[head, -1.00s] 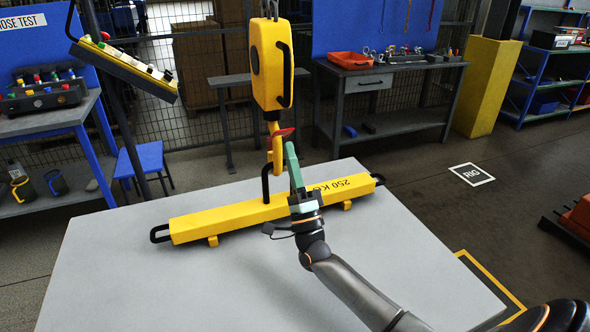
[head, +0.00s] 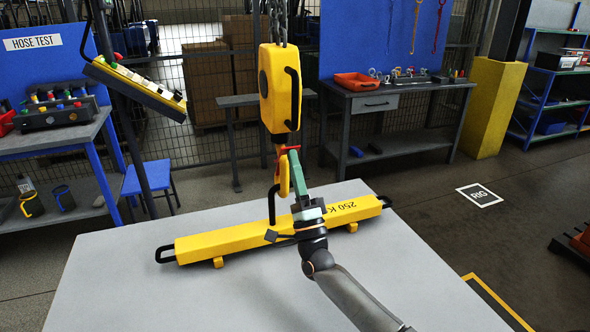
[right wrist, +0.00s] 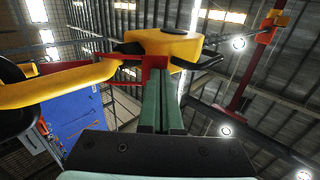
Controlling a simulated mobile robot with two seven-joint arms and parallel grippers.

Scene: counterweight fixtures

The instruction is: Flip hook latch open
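The yellow hook (head: 284,178) hangs below the yellow hoist body (head: 279,90), above the table. Its red latch (head: 288,149) is at the top of the hook. In the right wrist view the red latch (right wrist: 153,64) sits at the fingertips, with the yellow hook (right wrist: 60,86) to the left. My right gripper (head: 294,155) has green fingers pointing up beside the hook. The fingers lie together, with their tips at the latch; I cannot see the latch clamped between them. My left gripper is out of view.
The yellow 250 kg beam (head: 235,240) lies on the grey table (head: 150,290) beneath the hook. Its black upright handle (head: 272,206) is close to the hook; I cannot tell whether they are engaged. A pendant control (head: 135,88) hangs at left. Benches stand behind.

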